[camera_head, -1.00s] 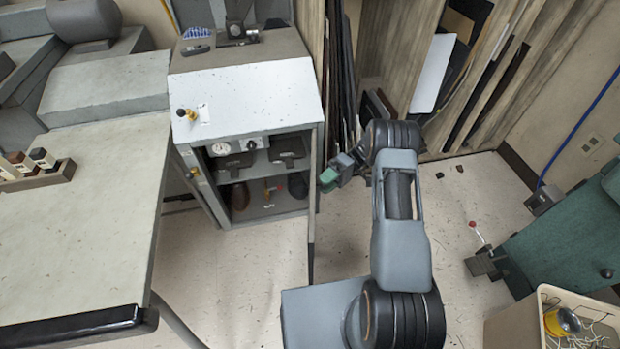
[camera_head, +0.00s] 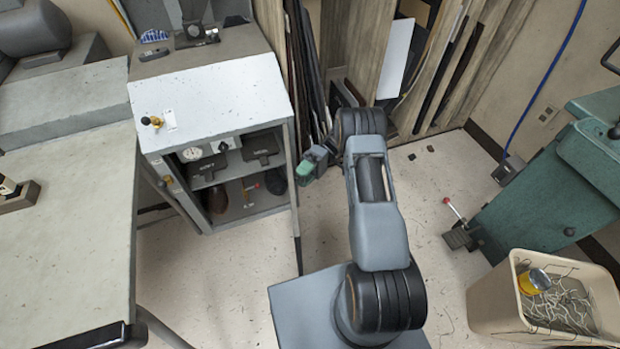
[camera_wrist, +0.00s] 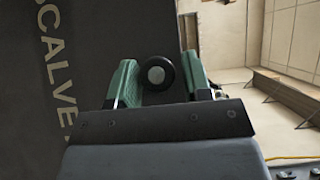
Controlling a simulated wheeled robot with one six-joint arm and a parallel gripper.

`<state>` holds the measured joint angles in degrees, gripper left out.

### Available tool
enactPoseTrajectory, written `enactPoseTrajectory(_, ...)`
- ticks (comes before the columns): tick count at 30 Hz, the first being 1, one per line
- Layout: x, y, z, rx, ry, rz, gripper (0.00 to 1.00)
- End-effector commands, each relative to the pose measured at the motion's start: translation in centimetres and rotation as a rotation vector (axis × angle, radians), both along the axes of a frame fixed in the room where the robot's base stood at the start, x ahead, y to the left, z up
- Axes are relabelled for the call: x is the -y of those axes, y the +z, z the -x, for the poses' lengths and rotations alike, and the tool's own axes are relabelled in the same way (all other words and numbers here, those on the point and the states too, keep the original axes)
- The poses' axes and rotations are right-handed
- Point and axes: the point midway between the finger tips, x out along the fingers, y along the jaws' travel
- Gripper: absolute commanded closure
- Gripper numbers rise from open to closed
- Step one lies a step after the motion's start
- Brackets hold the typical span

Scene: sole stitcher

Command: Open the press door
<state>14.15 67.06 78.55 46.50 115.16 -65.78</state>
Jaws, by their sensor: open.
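The press (camera_head: 215,95) is a grey cabinet with a sloped white top, at the upper left middle in the head view. Its front is open and the shelves inside show. Its door (camera_head: 297,235) stands swung out at the right side, seen nearly edge-on. In the wrist view a dark lettered panel (camera_wrist: 75,30), apparently the door's outer face, fills the left. A round black knob (camera_wrist: 156,73) is on it. My gripper (camera_wrist: 158,80) is open, with its green fingers on either side of the knob; contact cannot be told. In the head view my gripper (camera_head: 306,170) is just right of the door.
A grey worktable (camera_head: 70,230) stands at the left. Boards (camera_head: 440,70) lean behind my arm. A green machine (camera_head: 560,195) and a beige bin (camera_head: 495,305) with scraps are at the right. Floor is free between the table and my base.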

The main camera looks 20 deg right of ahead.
Motion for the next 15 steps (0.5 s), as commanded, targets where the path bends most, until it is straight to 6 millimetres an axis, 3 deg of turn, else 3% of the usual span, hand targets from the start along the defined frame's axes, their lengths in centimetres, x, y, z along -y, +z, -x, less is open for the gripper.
enactPoseTrajectory(5, 0.0, 3.0, 0.0, 0.001, -0.001, -0.001, 0.55)
enactPoseTrajectory(8, 0.2, 4.8, 1.0, -0.001, -0.001, -0.004, 0.21)
enactPoseTrajectory(9, 0.2, 5.7, 1.7, 0.0, -0.002, -0.004, 0.19)
enactPoseTrajectory(15, 0.4, 9.7, 5.1, -0.004, 0.0, -0.003, 0.19)
